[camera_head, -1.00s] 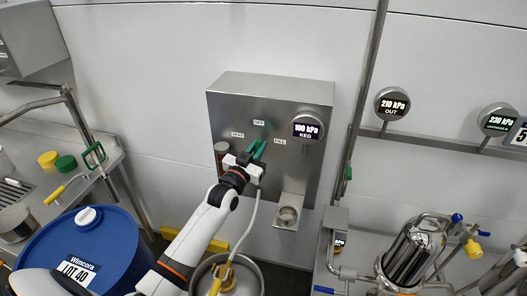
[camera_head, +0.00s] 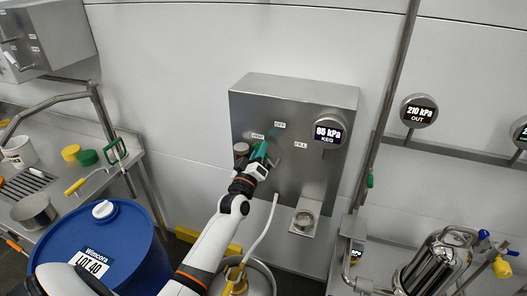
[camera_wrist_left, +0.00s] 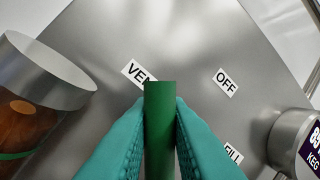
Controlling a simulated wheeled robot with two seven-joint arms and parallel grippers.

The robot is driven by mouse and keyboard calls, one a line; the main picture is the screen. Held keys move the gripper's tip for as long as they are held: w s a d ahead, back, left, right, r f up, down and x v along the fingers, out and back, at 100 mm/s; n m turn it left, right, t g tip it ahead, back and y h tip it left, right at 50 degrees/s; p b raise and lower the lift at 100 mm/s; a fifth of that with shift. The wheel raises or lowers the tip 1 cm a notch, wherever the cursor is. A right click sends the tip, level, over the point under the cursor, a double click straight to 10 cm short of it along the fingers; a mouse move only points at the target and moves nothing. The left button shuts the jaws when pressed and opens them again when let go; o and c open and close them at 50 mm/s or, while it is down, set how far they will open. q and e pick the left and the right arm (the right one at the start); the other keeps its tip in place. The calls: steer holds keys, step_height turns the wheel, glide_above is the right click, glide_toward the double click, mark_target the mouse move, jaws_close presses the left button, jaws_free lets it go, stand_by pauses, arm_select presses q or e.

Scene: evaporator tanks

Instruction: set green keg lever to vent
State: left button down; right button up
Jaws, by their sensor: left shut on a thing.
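The green keg lever (camera_wrist_left: 159,128) is between the teal fingers of my left gripper (camera_wrist_left: 160,115) in the left wrist view. Its end points at the VENT label (camera_wrist_left: 138,73), partly covering it. The OFF label (camera_wrist_left: 226,82) is to the right and clear of the lever. In the head view my left gripper (camera_head: 259,158) is at the steel keg panel (camera_head: 290,95), below and beside the VENT label (camera_head: 258,136). The fingers mostly hide the lever there. The KEG gauge (camera_head: 328,133) reads 85 kPa. My right gripper is not in view.
A cylindrical glass with a steel cap (camera_wrist_left: 40,70) is close left of the gripper. A steel cup holder (camera_head: 305,218) projects from the lower panel. A pale hose (camera_head: 262,232) hangs below the panel. A blue drum (camera_head: 100,240) stands at the left.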

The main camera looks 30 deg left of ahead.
arm_select(q)
steer(key=shift+a+f+n+y, duration=0.2)
steer(key=shift+n+y, duration=0.1)
steer(key=shift+n, duration=0.3)
steer(key=c, duration=1.4)
jaws_free()
steer(key=shift+s, duration=0.1)
steer(key=b+v, duration=0.2)
steer(key=v, duration=1)
